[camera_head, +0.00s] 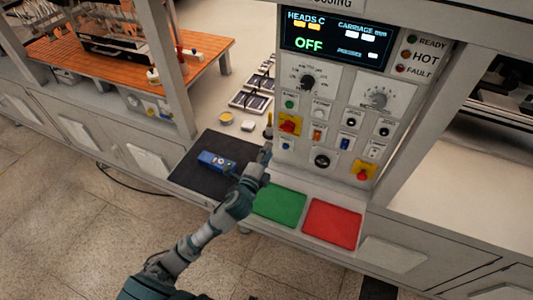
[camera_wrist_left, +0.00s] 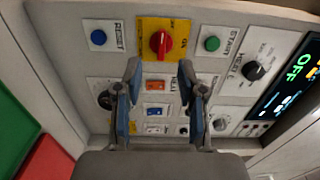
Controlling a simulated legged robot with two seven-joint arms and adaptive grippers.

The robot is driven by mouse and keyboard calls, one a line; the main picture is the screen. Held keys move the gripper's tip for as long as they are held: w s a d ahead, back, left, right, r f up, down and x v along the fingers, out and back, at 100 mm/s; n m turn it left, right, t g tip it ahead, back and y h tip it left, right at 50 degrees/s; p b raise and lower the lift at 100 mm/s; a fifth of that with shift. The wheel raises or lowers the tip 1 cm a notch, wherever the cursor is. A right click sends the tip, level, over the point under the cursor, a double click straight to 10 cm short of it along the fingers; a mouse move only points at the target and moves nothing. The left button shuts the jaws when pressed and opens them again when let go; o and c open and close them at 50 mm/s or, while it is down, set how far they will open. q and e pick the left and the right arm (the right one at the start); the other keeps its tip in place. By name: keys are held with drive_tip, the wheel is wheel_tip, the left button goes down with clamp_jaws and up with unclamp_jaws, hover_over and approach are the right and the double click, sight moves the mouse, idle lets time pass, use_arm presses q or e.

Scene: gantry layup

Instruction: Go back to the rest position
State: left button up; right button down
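My left gripper (camera_head: 265,153) is in front of the lower left part of the white control panel (camera_head: 328,112). In the left wrist view its two fingers (camera_wrist_left: 159,72) are apart with nothing held between them. Just beyond the fingertips is a red rotary switch (camera_wrist_left: 161,42) on a yellow plate, which also shows in the head view (camera_head: 290,124). A blue button (camera_wrist_left: 98,37) and a green button (camera_wrist_left: 212,43) flank it. I cannot tell whether a finger touches the panel. My right gripper is not in view.
The display (camera_head: 336,40) reads OFF. Below the panel lie a green pad (camera_head: 280,206) and a red pad (camera_head: 332,223). A blue device (camera_head: 216,161) lies on a black mat (camera_head: 190,176) left of my arm. Frame posts stand on both sides of the panel.

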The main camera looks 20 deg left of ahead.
use_arm(q)
drive_tip(key=shift+s, duration=0.1)
idle(0.4)
